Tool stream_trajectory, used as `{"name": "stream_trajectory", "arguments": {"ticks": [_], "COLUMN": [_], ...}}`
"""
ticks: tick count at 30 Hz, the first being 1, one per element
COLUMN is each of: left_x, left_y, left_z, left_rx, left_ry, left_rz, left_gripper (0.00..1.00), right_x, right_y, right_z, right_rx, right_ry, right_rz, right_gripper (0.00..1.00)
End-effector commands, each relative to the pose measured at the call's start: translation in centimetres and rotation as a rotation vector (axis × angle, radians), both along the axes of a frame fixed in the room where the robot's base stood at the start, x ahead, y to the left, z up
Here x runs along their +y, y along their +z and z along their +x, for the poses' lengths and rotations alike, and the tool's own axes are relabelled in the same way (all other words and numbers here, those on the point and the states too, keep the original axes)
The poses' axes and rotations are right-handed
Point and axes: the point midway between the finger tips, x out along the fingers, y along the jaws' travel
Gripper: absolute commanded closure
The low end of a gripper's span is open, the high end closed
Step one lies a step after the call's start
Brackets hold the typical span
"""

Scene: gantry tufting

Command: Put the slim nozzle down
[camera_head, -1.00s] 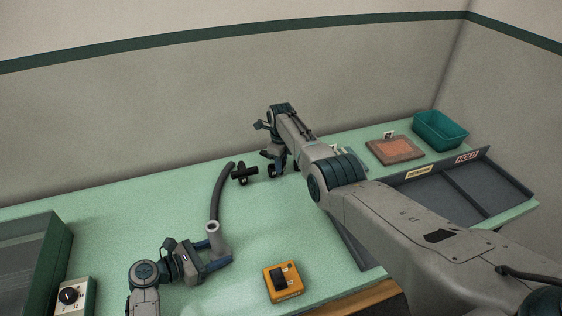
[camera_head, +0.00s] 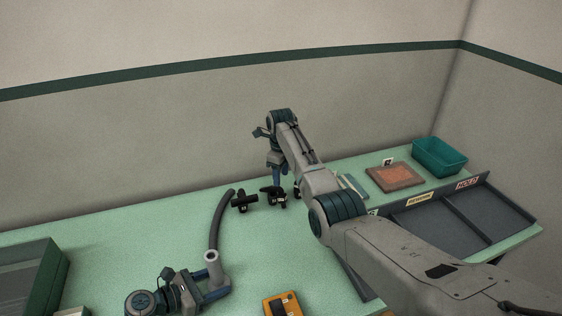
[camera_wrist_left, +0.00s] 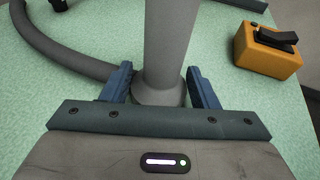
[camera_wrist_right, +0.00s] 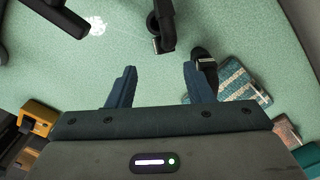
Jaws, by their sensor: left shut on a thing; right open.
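A small black nozzle-like piece (camera_head: 273,195) rests on the green bench below my right gripper (camera_head: 277,182), probably the slim nozzle. In the right wrist view a black piece (camera_wrist_right: 165,25) lies beyond the open, empty fingers (camera_wrist_right: 157,78), apart from them. A second black piece (camera_head: 244,202) stands just left of it in the head view; I cannot tell their shapes well. My left gripper (camera_head: 215,284) is shut on an upright grey tube (camera_head: 213,262), which also shows between its fingers in the left wrist view (camera_wrist_left: 172,45).
A grey hose (camera_head: 217,220) curves behind the tube. A yellow switch box (camera_head: 283,304) lies at the front. Further right are a framed orange panel (camera_head: 395,176), a teal bin (camera_head: 439,157) and a dark divided tray (camera_head: 440,228). The bench's left middle is clear.

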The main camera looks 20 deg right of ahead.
Motion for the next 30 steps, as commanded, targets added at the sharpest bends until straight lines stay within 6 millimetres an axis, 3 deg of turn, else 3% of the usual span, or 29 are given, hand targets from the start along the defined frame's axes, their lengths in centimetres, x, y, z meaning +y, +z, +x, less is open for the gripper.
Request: {"name": "stream_trajectory", "arguments": {"ticks": [3,10,23,25,30], "left_x": [0.1,0.1,0.1,0.1,0.1], "left_y": [-0.5,-0.5,-0.5,-0.5,-0.5], "left_z": [-0.2,-0.2,-0.2,-0.2,-0.2], "left_rx": [0.007,0.007,0.007,0.007,0.007], "left_ry": [-0.002,-0.002,-0.002,-0.002,-0.002], "left_rz": [0.005,0.005,0.005,0.005,0.005], "left_gripper": [0.59,0.59,0.59,0.59,0.59], "right_x": [0.0,0.0,0.0,0.0,-0.3], "right_y": [2.5,5.2,5.6,5.6,4.4], "right_z": [0.0,0.0,0.0,0.0,0.0], "right_rx": [-0.001,0.0,0.001,0.001,-0.028], "right_ry": [0.0,0.0,0.0,0.001,0.071], "right_rz": [0.0,0.0,0.0,0.001,0.012], "right_gripper": [0.53,0.53,0.53,0.48,0.48]}}
